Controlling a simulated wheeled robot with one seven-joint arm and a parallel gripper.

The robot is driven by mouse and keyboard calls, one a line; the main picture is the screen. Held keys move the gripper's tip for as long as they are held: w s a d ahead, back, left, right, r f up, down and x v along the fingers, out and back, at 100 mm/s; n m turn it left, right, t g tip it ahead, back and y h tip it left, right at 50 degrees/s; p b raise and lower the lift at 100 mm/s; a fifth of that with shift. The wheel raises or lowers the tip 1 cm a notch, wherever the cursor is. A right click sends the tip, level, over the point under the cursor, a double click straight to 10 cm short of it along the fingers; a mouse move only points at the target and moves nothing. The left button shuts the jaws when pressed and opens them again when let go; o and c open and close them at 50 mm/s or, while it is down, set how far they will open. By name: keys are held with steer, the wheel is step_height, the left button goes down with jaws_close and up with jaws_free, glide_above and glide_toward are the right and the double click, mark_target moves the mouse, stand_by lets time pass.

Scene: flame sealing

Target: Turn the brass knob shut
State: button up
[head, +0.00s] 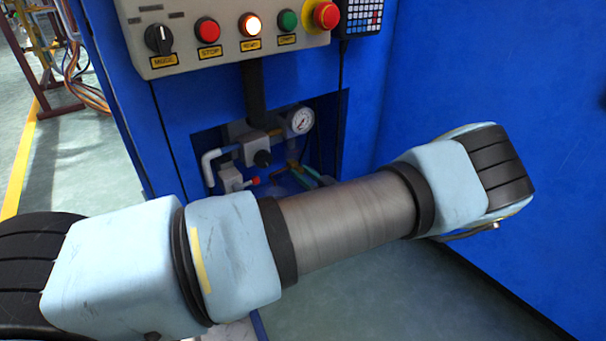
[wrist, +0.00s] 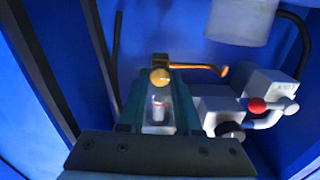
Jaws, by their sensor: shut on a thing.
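The brass knob (wrist: 160,76) is a small rounded end in the middle of the wrist view, with a brass pipe or lever running right from it. My gripper (wrist: 160,88) reaches up from the bottom of the wrist view, its dark teal fingers on either side of the knob and shut on it. The knob's turn angle cannot be read.
A valve block with a red knob (wrist: 257,105) and a black knob (wrist: 230,131) sits right of my fingers. A pressure gauge (head: 300,120) shows in the recess. The control panel (head: 228,35) with several buttons hangs above, and blue cabinet walls (head: 470,80) stand close by.

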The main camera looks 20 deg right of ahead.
jaws_close()
steer(key=shift+m+p, duration=0.3)
steer(key=shift+m, duration=0.1)
steer(key=shift+r+m+p, duration=0.1)
steer(key=shift+m+p, duration=0.5)
steer(key=shift+m, duration=0.4)
steer(key=m+p, duration=0.2)
steer(key=m, duration=0.3)
steer(key=shift+d, duration=0.1)
steer(key=m+p, duration=0.2)
steer(key=m, duration=0.3)
steer(key=shift+m, duration=0.4)
steer(key=shift+f+m+p, duration=0.15)
steer(key=shift+m+p, duration=0.1)
steer(key=shift+m, duration=0.7)
steer(key=shift+f+m+p, duration=0.15)
steer(key=shift+m+p, duration=0.1)
steer(key=shift+m, duration=0.7)
